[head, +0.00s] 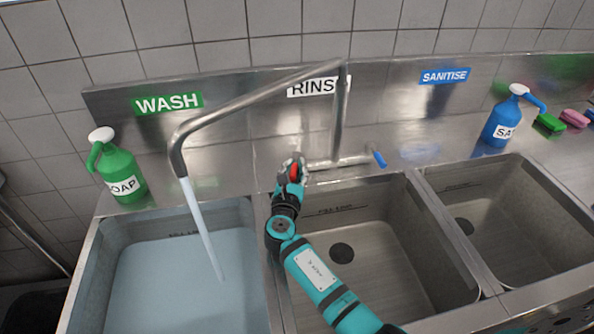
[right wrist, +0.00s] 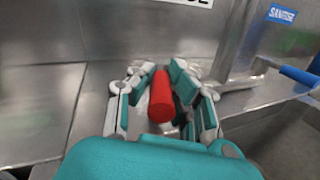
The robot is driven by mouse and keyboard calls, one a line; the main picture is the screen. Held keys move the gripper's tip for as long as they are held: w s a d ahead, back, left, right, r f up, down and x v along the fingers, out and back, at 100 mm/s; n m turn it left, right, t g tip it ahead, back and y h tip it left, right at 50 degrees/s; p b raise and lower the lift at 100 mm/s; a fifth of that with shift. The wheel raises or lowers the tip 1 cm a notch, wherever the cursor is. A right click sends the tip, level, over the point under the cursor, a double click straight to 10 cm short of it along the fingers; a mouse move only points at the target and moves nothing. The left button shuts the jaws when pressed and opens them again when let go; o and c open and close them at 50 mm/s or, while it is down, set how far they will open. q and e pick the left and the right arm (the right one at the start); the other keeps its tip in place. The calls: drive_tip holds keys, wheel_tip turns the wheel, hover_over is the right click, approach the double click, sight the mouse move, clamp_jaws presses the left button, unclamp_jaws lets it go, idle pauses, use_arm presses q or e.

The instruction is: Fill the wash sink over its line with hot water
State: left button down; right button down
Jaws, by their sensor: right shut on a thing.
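The wash sink (head: 84,285) is at the left under the green WASH sign and holds bluish water. Its fill line mark (head: 186,234) shows on the back wall, just above the water. The spout of the tap (head: 178,150) hangs over this sink, and a stream of water (head: 203,232) runs from it. My right gripper (head: 291,166) is at the left end of the tap body, shut on the red tap handle (right wrist: 161,97), which sits between its fingers in the right wrist view. The blue tap handle (head: 379,159) is at the right end. My left gripper is not in view.
The rinse sink (head: 375,235) in the middle and the sanitise sink (head: 500,200) at the right look empty. A green soap bottle (head: 124,178) stands behind the wash sink. A blue bottle (head: 500,125) and green and pink sponges (head: 574,118) stand at the back right.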

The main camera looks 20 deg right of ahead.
sight(294, 165)
drive_tip(key=shift+f, duration=0.1)
drive_tip(key=c, duration=1.2)
unclamp_jaws()
wheel_tip(294, 165, up, 10)
drive_tip(key=shift+r, duration=0.1)
